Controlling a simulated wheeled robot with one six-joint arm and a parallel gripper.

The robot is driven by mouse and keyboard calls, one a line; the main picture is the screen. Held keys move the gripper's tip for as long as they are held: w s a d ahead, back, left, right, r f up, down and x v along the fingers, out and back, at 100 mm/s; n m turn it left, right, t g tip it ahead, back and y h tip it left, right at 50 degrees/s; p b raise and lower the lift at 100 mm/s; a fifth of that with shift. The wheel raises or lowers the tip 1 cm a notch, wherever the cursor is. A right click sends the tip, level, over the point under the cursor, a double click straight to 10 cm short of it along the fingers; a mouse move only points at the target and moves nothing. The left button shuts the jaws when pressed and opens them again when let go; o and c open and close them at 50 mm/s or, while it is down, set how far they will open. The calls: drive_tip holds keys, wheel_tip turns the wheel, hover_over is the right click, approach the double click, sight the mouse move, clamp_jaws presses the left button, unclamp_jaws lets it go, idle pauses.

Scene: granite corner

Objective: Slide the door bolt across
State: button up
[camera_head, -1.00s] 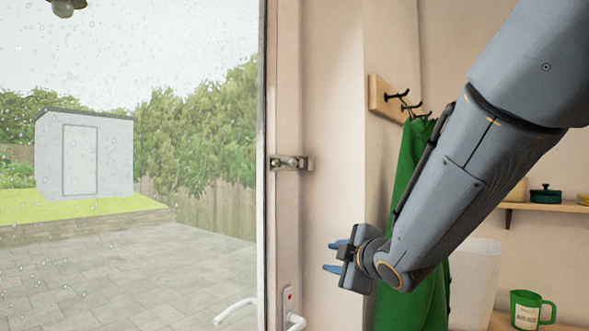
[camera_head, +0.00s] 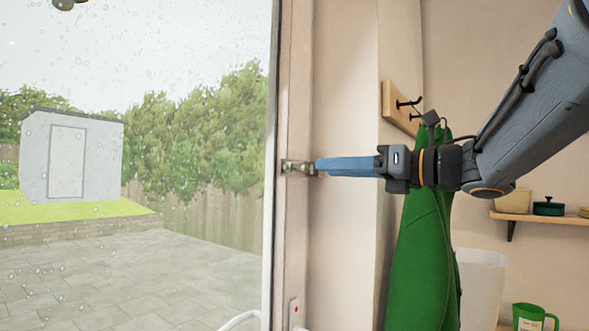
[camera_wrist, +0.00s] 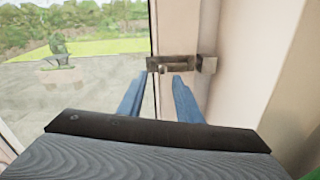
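The door bolt (camera_head: 297,167) is a small metal fitting on the edge of the glass door (camera_head: 283,80), partly hidden by my fingers in the head view. In the wrist view the bolt (camera_wrist: 170,63) lies level, with a bracket (camera_wrist: 207,65) at its right end by the frame. My gripper (camera_head: 320,165) is level with the bolt and points left at it. In the wrist view its two blue fingers (camera_wrist: 157,79) are apart with nothing between them, their tips just short of or at the bolt. I cannot tell whether they touch it.
A green garment (camera_head: 425,240) hangs from a hook rack (camera_head: 398,104) on the wall behind my gripper. A white door handle (camera_head: 240,320) is low on the door.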

sight(307, 168)
drive_tip(key=p+x, duration=0.2)
drive_tip(key=x, duration=0.4)
drive_tip(key=shift+w+a, duration=0.2)
drive_tip(key=shift+d, duration=0.2)
drive_tip(key=shift+a, duration=0.1)
drive_tip(key=c, duration=0.4)
drive_tip(key=shift+w, duration=0.1)
clamp_jaws()
